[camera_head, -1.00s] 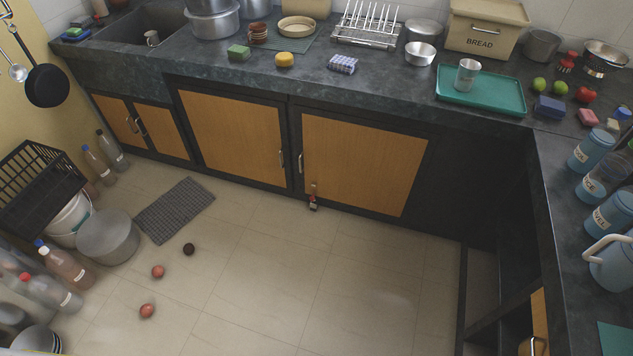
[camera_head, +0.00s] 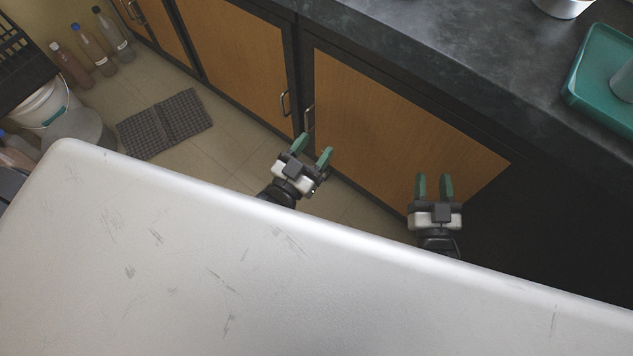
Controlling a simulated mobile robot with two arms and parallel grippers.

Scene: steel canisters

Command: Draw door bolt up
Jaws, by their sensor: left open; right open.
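The orange cupboard door (camera_head: 400,125) has a dark frame and a metal handle (camera_head: 309,117) at its left edge. The door is shut. The bolt at its lower left corner cannot be made out; my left gripper covers that area. My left gripper (camera_head: 312,150) is open, its green fingers pointing up toward the door's lower left edge, just below the handle. Nothing shows between its fingers. My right gripper (camera_head: 434,183) is open and empty, in front of the door's lower right part.
Another orange door (camera_head: 235,55) with a handle is to the left. The dark worktop (camera_head: 450,50) overhangs above, with a green tray (camera_head: 600,85) at right. A grey mat (camera_head: 165,124), bottles and a white bucket (camera_head: 45,105) are on the left floor. The view's lower part is blocked.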

